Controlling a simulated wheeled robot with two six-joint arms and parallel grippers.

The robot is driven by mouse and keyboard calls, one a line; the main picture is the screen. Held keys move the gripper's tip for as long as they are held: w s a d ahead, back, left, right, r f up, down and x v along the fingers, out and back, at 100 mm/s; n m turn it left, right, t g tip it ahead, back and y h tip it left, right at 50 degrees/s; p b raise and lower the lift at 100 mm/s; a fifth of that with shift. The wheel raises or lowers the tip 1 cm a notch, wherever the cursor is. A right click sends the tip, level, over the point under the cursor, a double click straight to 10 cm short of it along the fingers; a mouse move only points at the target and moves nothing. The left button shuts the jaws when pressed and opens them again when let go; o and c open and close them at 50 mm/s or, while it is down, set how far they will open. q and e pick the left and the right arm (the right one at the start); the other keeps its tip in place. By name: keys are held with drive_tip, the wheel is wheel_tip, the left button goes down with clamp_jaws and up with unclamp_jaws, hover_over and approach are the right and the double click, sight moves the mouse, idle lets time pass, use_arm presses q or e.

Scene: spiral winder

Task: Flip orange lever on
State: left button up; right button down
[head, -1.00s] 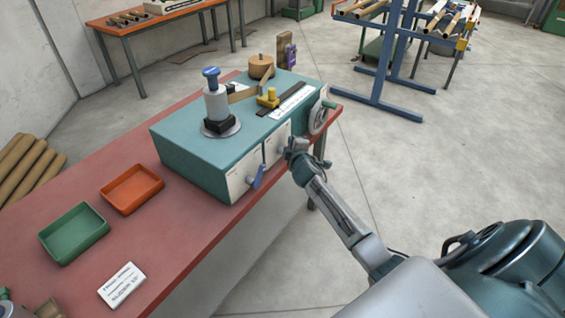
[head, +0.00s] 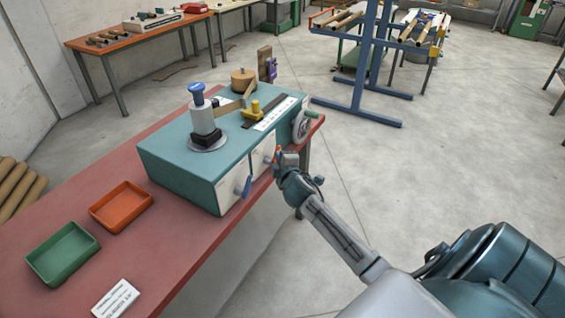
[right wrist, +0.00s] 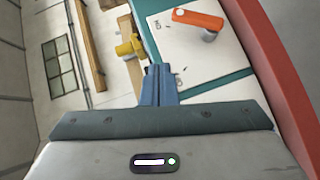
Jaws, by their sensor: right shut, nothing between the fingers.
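The orange lever (right wrist: 198,19) shows in the right wrist view on a white panel of the teal winder box, with a grey pivot at its right end. In the head view a small orange-red bit of it (head: 278,151) shows at the gripper's tip, mostly hidden. My right gripper (head: 279,161) is at the right part of the winder's front face (head: 180,180). Its closed fingers (right wrist: 158,84) are empty and point toward the panel, below and left of the lever in the wrist picture. I cannot tell whether they touch anything. My left gripper is out of view.
A blue lever (head: 244,186) sits on the front panel left of my gripper. A handwheel (head: 301,127) is on the box's right end. Orange (head: 121,206) and green (head: 63,254) trays lie on the red bench (head: 165,245).

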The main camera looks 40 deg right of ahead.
drive_tip(key=v, duration=0.2)
drive_tip(key=shift+s+r, duration=0.25)
drive_tip(key=shift+r, duration=0.1)
drive_tip(key=shift+a, duration=0.1)
